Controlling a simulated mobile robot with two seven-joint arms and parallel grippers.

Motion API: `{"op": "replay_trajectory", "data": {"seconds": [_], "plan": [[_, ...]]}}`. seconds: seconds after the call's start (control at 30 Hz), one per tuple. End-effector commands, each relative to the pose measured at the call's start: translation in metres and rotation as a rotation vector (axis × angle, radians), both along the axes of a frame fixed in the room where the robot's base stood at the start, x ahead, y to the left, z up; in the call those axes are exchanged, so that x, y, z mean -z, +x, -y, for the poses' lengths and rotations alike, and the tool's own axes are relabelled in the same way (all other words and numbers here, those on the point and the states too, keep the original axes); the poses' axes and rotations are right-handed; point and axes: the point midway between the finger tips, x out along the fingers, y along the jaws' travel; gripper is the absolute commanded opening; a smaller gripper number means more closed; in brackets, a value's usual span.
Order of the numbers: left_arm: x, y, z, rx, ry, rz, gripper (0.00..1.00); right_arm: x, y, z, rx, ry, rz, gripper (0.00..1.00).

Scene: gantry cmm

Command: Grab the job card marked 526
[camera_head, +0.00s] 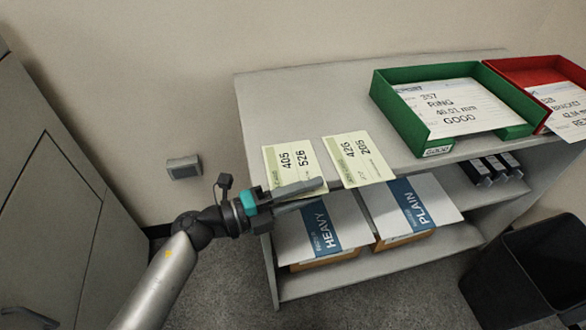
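The job card marked 526 (291,160) is a pale yellow-green card that also reads 405. It lies at the left front of the grey shelf unit's top, near the front edge. A similar card (357,159) reading 426 and 205 lies just right of it. My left gripper (312,190), with teal parts at its base, reaches in from the left across the near edge of the 526 card and hides part of it. Its fingers are seen nearly edge-on, so I cannot tell their gap or whether they touch the card. My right gripper is out of view.
A green tray (400,117) marked GOOD and a red tray (519,70) hold papers on the grey shelf unit (310,99). HEAVY (296,247) and PLAIN (388,197) labelled boxes sit below. A black bin (510,270) stands at right, a grey cabinet (60,200) at left.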

Motion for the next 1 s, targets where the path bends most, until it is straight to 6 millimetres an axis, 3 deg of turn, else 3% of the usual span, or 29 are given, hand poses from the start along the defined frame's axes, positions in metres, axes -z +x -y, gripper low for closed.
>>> {"op": "replay_trajectory", "data": {"seconds": [0.27,0.6,1.0], "plan": [[0.0001,0.0018,0.0032,0.000,0.000,-0.001,0.38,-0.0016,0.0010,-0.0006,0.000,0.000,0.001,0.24],[0.0003,0.0015,0.0029,0.000,0.000,-0.001,0.01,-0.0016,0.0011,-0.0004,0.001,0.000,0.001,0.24],[0.0005,0.0014,0.0029,0.000,0.001,-0.002,0.00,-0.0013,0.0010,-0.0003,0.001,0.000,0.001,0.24]]}}
